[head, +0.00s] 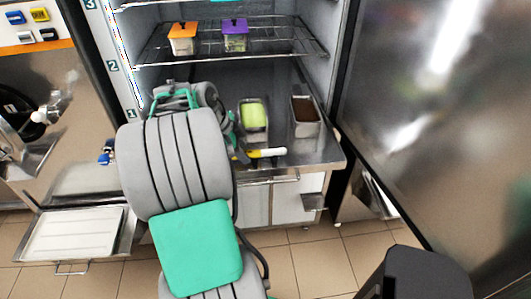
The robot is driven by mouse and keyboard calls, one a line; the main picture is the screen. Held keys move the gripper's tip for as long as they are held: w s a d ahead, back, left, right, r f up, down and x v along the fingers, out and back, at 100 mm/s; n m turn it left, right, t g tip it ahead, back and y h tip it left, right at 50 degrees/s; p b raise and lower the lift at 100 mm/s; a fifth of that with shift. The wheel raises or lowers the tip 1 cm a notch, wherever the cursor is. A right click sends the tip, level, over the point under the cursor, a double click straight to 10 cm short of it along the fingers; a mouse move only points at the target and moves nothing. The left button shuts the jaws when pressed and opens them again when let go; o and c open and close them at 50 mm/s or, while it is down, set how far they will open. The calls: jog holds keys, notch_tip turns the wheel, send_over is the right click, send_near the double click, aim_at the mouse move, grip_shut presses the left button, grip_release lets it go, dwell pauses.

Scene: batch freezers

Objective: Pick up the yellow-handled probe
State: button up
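The yellow-handled probe (267,152) appears as a pale rod with yellow parts, lying roughly level at the front of the freezer's lowest deck, in front of the green-filled pan. My arm crosses the middle of the head view and bends down at its wrist beside the probe's left end. My gripper (238,149) is mostly hidden behind my own arm. Its fingers are too small and covered to show whether they are open or shut, or whether they touch the probe.
A green-filled pan (253,115) and a brown-filled pan (305,116) stand on the steel deck (318,153). Orange-lidded (183,38) and purple-lidded (235,35) tubs sit on the wire shelf above. A large open door (430,110) bounds the right. A white tray (75,233) is lower left.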

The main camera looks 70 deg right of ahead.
grip_shut()
jog(key=shift+r, duration=0.1)
dwell(0.5)
